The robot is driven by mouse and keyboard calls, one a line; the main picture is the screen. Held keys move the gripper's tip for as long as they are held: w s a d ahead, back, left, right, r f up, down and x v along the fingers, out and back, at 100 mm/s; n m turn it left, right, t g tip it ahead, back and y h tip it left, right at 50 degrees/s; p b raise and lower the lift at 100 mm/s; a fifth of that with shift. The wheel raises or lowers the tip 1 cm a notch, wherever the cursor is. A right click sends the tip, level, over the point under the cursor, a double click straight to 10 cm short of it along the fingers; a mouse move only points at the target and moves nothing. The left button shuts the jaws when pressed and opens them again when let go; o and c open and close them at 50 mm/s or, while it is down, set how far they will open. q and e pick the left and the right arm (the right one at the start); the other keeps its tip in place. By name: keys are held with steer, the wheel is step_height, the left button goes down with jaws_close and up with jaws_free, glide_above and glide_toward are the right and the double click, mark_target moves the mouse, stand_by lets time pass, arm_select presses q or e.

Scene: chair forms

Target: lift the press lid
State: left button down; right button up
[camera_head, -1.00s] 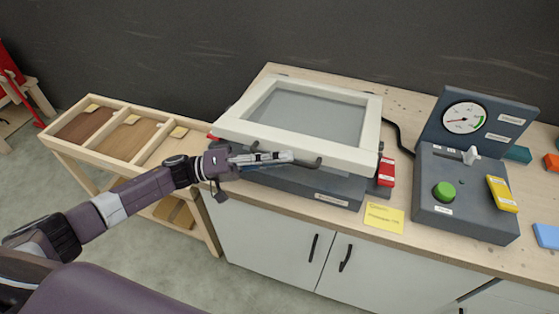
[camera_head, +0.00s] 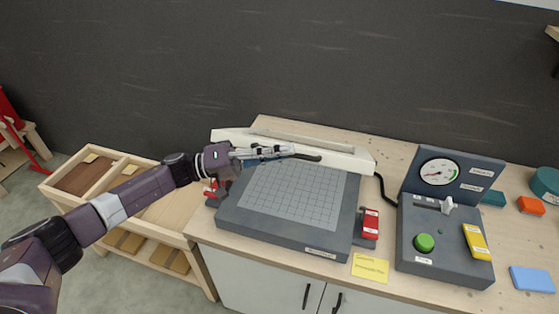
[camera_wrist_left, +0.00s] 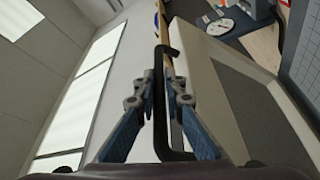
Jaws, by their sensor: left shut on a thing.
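The press stands on the wooden bench. Its white-framed lid (camera_head: 350,161) is raised and shows nearly edge-on in the head view. The dark press base (camera_head: 290,238) with its gridded bed (camera_head: 295,195) lies uncovered below. My left gripper (camera_head: 285,151) is shut on the lid's dark handle (camera_head: 308,157) at the front edge of the lid. In the left wrist view the dark handle (camera_wrist_left: 160,110) runs between the two fingers, and the lid's pale frame (camera_wrist_left: 215,95) is to the right. My right gripper is not in view.
A red latch (camera_head: 370,223) sits at the base's right, beside a yellow note (camera_head: 370,267). Further right is a control box (camera_head: 445,245) with a green button and a gauge (camera_head: 439,171). A wooden rack (camera_head: 150,215) with compartments stands left of the bench.

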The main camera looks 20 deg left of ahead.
arm_select(q)
steer(key=shift+d, duration=0.15)
steer(key=c, duration=2.3)
jaws_free()
steer(key=shift+d, duration=0.1)
